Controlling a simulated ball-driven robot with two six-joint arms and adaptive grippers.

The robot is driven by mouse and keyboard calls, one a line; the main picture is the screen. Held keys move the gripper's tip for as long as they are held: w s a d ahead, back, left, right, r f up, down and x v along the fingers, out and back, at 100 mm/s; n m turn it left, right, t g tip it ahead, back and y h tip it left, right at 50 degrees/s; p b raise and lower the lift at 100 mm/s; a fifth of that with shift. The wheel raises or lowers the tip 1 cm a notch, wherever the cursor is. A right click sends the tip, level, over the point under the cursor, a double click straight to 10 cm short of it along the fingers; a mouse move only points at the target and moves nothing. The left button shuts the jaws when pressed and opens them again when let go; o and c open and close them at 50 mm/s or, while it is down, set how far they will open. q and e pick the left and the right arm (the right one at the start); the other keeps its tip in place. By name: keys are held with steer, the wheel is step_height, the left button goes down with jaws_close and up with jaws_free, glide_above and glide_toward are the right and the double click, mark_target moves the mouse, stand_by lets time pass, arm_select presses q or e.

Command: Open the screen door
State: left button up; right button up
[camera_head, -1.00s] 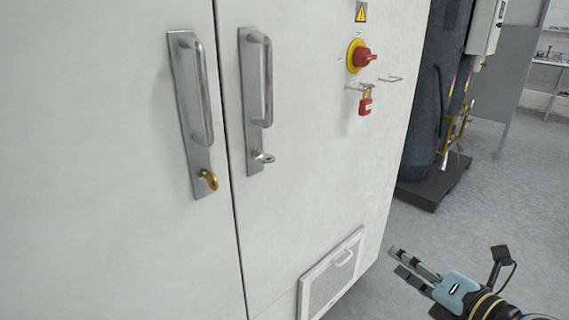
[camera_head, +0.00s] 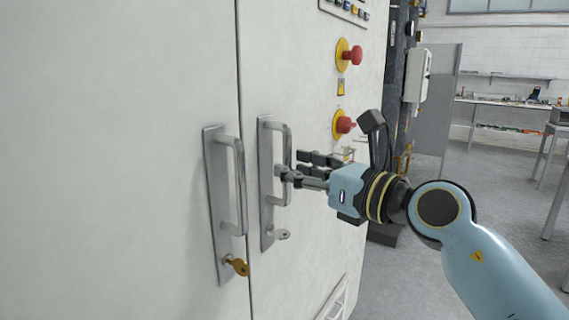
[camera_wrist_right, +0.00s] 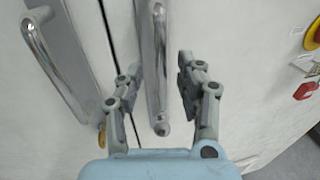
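The white cabinet has two doors with a narrow seam between them. The left door (camera_head: 120,150) carries a metal handle (camera_head: 240,185) with a brass key below it. The right door (camera_head: 300,60) carries a second metal handle (camera_head: 286,140) with a silver key below it. My right gripper (camera_head: 290,172) is at the right handle's lower half. In the right wrist view the gripper (camera_wrist_right: 158,85) is open, with the right handle (camera_wrist_right: 158,60) between its two fingers. Contact with the handle cannot be told. My left gripper is not in view.
Red knobs on yellow discs (camera_head: 346,55) stick out from the right door, close above my right wrist. A white vent panel (camera_head: 334,305) is low on that door. Grey floor (camera_head: 415,275) is open to the right, with benches (camera_head: 500,105) further back.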

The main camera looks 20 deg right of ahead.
steer(key=shift+x, duration=1.4)
steer(key=shift+d, duration=0.1)
jaws_close()
